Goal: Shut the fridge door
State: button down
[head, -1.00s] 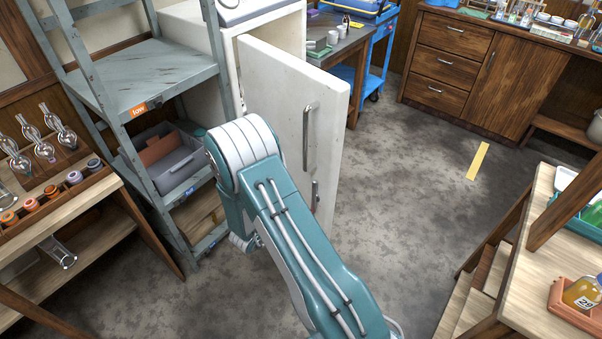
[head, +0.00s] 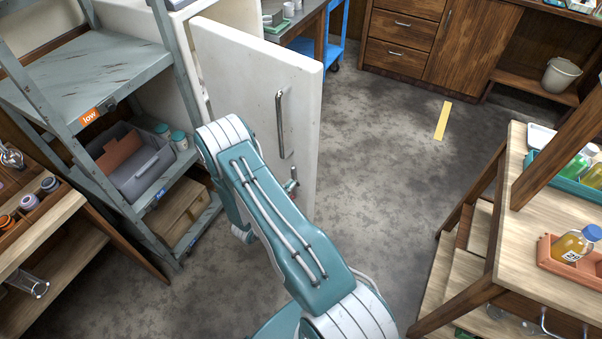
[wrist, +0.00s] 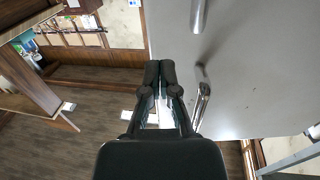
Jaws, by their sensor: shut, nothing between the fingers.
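The white fridge door (head: 245,75) stands open in the head view, swung out from the fridge body (head: 132,20). It has a metal bar handle (head: 280,123) and a smaller latch (head: 291,181) below it. My arm reaches up to the door's lower part and hides my gripper in the head view. In the wrist view, my gripper (wrist: 158,74) is shut and empty. It is beside the door's edge, with the pale door face (wrist: 245,65) on the right. The bar handle (wrist: 198,14) and latch (wrist: 202,104) also show there. I cannot tell whether the fingers touch the door.
A grey-green shelf rack (head: 90,75) with a grey bin (head: 143,172) stands left of the door. A wooden bench (head: 560,200) with an orange tray (head: 560,262) is at the right. Grey floor (head: 370,150) lies free between them, with a yellow strip (head: 442,120).

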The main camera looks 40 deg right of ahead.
aim_at(306, 169)
jog(key=x, duration=0.6)
